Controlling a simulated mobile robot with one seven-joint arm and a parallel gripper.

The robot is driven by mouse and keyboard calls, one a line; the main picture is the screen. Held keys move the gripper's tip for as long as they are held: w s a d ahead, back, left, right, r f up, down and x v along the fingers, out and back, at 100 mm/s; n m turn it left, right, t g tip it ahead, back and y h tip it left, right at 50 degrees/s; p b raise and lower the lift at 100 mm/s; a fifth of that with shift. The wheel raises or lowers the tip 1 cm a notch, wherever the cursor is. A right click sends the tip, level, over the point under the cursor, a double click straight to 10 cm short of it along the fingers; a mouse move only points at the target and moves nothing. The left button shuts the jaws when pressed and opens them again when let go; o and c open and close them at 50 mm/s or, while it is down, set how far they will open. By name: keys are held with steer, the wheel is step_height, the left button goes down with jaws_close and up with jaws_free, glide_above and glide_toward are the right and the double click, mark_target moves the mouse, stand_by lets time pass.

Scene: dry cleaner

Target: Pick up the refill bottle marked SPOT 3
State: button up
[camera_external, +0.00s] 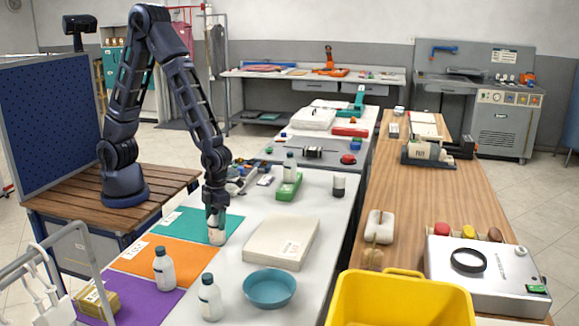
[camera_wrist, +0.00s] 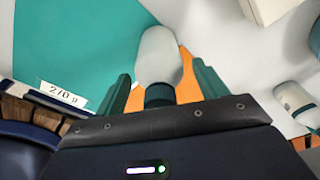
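My gripper (camera_external: 215,208) points down over a white bottle (camera_external: 217,237) near the corner of the teal mat. In the wrist view, my open gripper (camera_wrist: 161,88) has one finger on each side of this bottle's dark cap (camera_wrist: 158,95), with gaps on both sides. The bottle's white body (camera_wrist: 160,55) shows beyond the fingers; no marking is readable on it. Other white bottles with dark caps stand by the orange mat (camera_external: 164,268), at the front of the table (camera_external: 210,300) and in a green tray (camera_external: 290,168). I cannot read SPOT 3 on any.
The teal mat (camera_external: 190,222), orange mat (camera_external: 140,262) and purple mat (camera_external: 140,308) lie in a row. A white slab-like box (camera_external: 282,243) is right of my gripper, with a blue bowl (camera_external: 269,289) in front. A yellow bin (camera_external: 400,300) stands at the front right.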

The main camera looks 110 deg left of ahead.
steer(key=c, duration=1)
steer(key=shift+c, duration=0.2)
